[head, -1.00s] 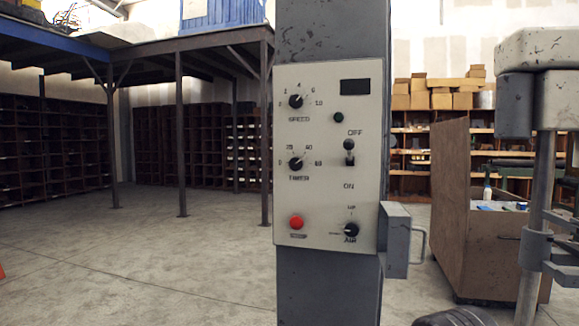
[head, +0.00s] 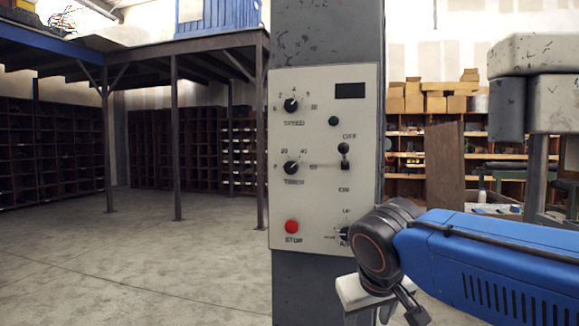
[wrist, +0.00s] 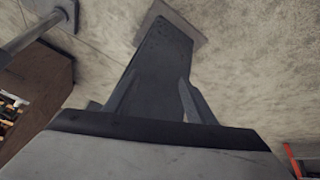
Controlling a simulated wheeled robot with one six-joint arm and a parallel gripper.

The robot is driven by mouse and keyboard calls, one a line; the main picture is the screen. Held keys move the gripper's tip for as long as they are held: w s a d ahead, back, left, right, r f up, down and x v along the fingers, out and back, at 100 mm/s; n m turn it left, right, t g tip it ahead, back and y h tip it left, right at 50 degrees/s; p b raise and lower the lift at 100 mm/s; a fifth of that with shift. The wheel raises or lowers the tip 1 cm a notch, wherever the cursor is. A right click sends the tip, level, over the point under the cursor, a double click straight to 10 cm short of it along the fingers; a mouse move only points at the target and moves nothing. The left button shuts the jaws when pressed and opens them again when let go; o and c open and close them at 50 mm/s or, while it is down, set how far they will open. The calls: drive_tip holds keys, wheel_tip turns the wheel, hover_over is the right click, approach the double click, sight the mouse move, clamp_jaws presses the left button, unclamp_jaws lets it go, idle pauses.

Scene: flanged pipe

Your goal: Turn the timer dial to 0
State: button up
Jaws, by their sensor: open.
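The timer dial (head: 291,168) is a small black knob on the pale control panel (head: 318,215), left of centre, with scale numbers around it. Its light pointer mark seems to be on the right side, away from the left-hand end of the scale; the exact reading is too small to tell. My gripper hangs low at the right of the panel in the head view, below my black wrist joint, and its fingertips are not clear there. In the wrist view my gripper (wrist: 157,85) shows two spread grey fingers with nothing held. It is apart from the dial, which the wrist view does not show.
A similar speed dial (head: 291,105) sits above the timer dial. Open floor (head: 150,260) lies to the left.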

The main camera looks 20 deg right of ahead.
drive_tip(key=w+a+r+m+t+h, duration=0.1)
drive_tip(key=w+a+r, duration=0.2)
drive_tip(key=w+r, duration=0.35)
drive_tip(key=w+a+r+m+t+h, duration=0.15)
drive_tip(key=w+r, duration=0.25)
drive_tip(key=r, duration=0.6)
drive_tip(key=m+t+h, duration=0.2)
drive_tip(key=m+t, duration=0.1)
drive_tip(key=t, duration=0.1)
approach(290, 165)
drive_tip(key=shift+g, duration=0.25)
drive_tip(key=x, duration=0.8)
drive_tip(key=shift+w+d, duration=0.15)
drive_tip(key=shift+w, duration=0.2)
drive_tip(key=c, duration=1)
